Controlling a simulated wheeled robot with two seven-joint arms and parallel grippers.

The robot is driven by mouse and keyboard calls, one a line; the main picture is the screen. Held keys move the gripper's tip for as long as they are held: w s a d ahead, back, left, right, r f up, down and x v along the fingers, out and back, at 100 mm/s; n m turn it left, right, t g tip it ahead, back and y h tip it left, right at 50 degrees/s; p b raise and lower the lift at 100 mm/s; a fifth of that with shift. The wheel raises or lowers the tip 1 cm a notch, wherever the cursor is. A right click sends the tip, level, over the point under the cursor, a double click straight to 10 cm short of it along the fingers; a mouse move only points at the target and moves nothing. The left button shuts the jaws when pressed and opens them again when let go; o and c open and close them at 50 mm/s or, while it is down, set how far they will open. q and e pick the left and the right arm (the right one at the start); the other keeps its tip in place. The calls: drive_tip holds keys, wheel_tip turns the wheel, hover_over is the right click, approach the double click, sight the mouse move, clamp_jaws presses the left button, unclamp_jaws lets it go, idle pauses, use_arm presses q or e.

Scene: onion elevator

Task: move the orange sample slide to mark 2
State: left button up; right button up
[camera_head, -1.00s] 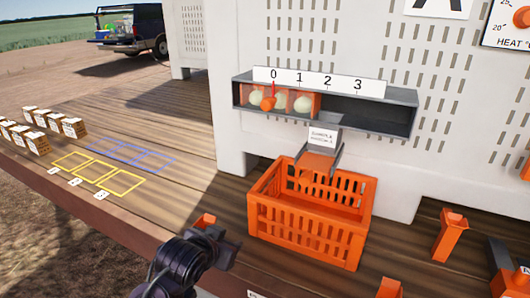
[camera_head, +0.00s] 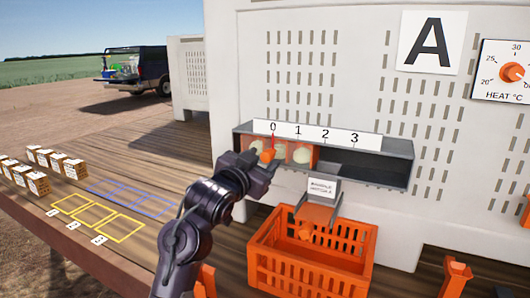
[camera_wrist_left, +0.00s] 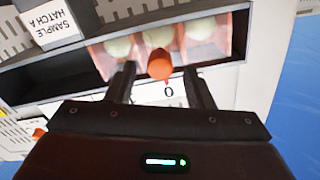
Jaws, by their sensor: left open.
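The orange sample slide, a clear-fronted orange box with pale onions in it, sits at the left end of the grey shelf (camera_head: 375,169) in the head view. Its orange knob (camera_head: 267,156) and red pointer are at mark 0. Marks 0 to 3 are on the white scale (camera_head: 317,134) above. My left gripper (camera_head: 257,160) is in front of the slide at the knob. In the left wrist view the open gripper (camera_wrist_left: 163,85) has one finger on each side of the knob (camera_wrist_left: 159,65), with no clear contact visible. My right gripper is not in view.
A sample hatch chute (camera_head: 318,205) hangs below the shelf, above an orange crate (camera_head: 262,258). Small crates (camera_head: 38,183) and yellow and blue outlined squares lie on the deck at left. A heat dial (camera_head: 512,72) is at upper right.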

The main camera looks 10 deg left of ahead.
sight(275, 150)
use_arm(q)
drive_tip(key=shift+p+x, duration=0.3)
drive_tip(key=shift+x, duration=0.85)
drive_tip(key=shift+c, duration=0.2)
clamp_jaws()
